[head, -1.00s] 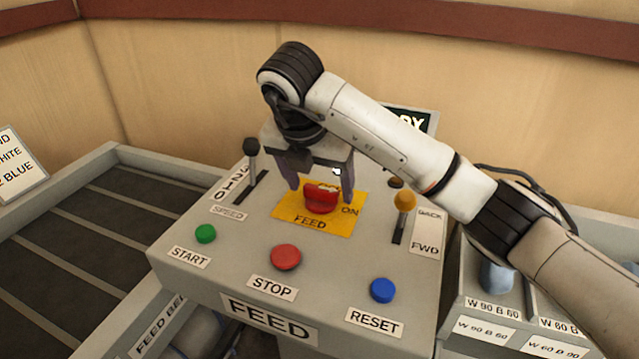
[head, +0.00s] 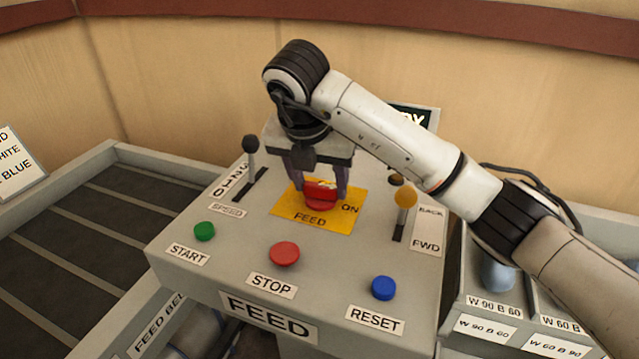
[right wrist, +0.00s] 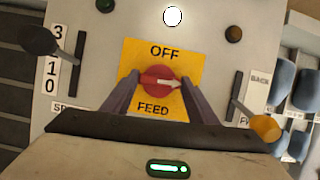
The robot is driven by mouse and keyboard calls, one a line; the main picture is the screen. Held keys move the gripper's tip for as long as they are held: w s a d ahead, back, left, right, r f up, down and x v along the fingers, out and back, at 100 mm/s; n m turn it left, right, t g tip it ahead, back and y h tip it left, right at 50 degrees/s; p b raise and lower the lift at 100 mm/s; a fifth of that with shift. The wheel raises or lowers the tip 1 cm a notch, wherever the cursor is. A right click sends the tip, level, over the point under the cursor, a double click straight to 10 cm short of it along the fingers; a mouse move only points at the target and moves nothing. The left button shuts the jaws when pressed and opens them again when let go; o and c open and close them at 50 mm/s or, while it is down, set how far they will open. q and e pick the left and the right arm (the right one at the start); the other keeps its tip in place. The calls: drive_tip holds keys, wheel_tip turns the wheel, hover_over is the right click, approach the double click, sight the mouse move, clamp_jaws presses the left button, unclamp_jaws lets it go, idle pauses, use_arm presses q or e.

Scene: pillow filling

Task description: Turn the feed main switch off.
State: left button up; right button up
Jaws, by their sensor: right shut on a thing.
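The feed main switch (head: 319,193) is a red rotary knob on a yellow plate (head: 290,215) marked FEED and ON. In the right wrist view the red knob (right wrist: 152,80) has a white pointer aimed to the right, and the yellow plate (right wrist: 135,52) reads OFF at its top. My right gripper (head: 320,190) is over the switch with a finger on each side of the knob, shut on it. The right wrist view shows the same two fingers (right wrist: 158,85) at the knob's sides. My left gripper is in neither view.
The grey panel also carries a black speed lever (head: 250,145), an orange-knobbed lever (head: 405,198), a green START button (head: 204,231), a red STOP button (head: 285,253) and a blue RESET button (head: 383,288). Labelled bins (head: 490,310) stand at the right, a dark conveyor (head: 70,245) at the left.

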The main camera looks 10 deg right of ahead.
drive_tip(key=n+b, duration=0.1)
drive_tip(key=n, duration=0.1)
drive_tip(key=n+y+b, duration=0.1)
drive_tip(key=n+b, duration=0.1)
drive_tip(key=shift+d+f+t, duration=0.15)
drive_tip(key=shift+d+t, duration=0.05)
drive_tip(key=shift+t, duration=0.2)
drive_tip(key=n+y+b, duration=0.1)
drive_tip(key=n, duration=0.1)
drive_tip(key=shift+d+n+b, duration=0.1)
drive_tip(key=shift+n+b, duration=0.2)
drive_tip(key=shift+b, duration=0.1)
drive_tip(key=shift+n+y+b, duration=0.35)
drive_tip(key=shift+n+y, duration=0.25)
drive_tip(key=shift+n, duration=0.3)
drive_tip(key=n, duration=0.1)
drive_tip(key=n+y, duration=0.1)
drive_tip(key=n, duration=0.2)
drive_tip(key=shift+d+r+n+g+y, duration=0.15)
drive_tip(key=shift+r+n+g+y, duration=0.15)
drive_tip(key=shift+g, duration=0.1)
drive_tip(key=shift+n+g+y+p, duration=0.3)
drive_tip(key=shift+n+y+p, duration=0.1)
drive_tip(key=shift+n, duration=0.7)
drive_tip(key=shift+w+n+g+p, duration=0.1)
drive_tip(key=shift+n+g+p, duration=0.2)
drive_tip(key=shift+n, duration=0.7)
drive_tip(key=shift+f, duration=0.1)
drive_tip(key=o, duration=1)
drive_tip(key=shift+o, duration=0.2)
